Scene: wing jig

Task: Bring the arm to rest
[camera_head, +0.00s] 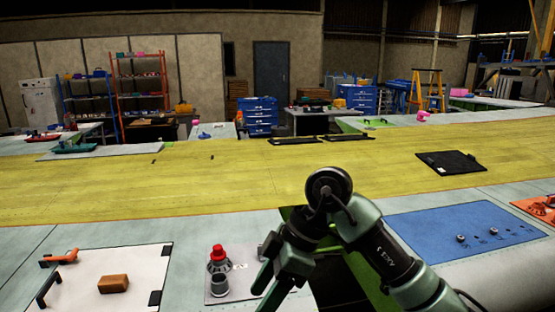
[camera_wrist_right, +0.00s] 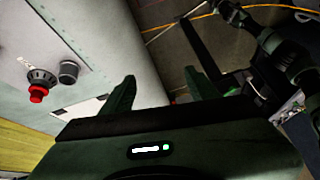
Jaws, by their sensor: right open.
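My right arm (camera_head: 395,265) comes in from the lower right in the head view and bends at a dark round joint. My left gripper does not show in the head view.
A white board (camera_head: 125,262) holds a brown block (camera_head: 113,284). A blue mat (camera_head: 465,230) lies right. The yellow wing surface (camera_head: 230,185) beyond is mostly clear.

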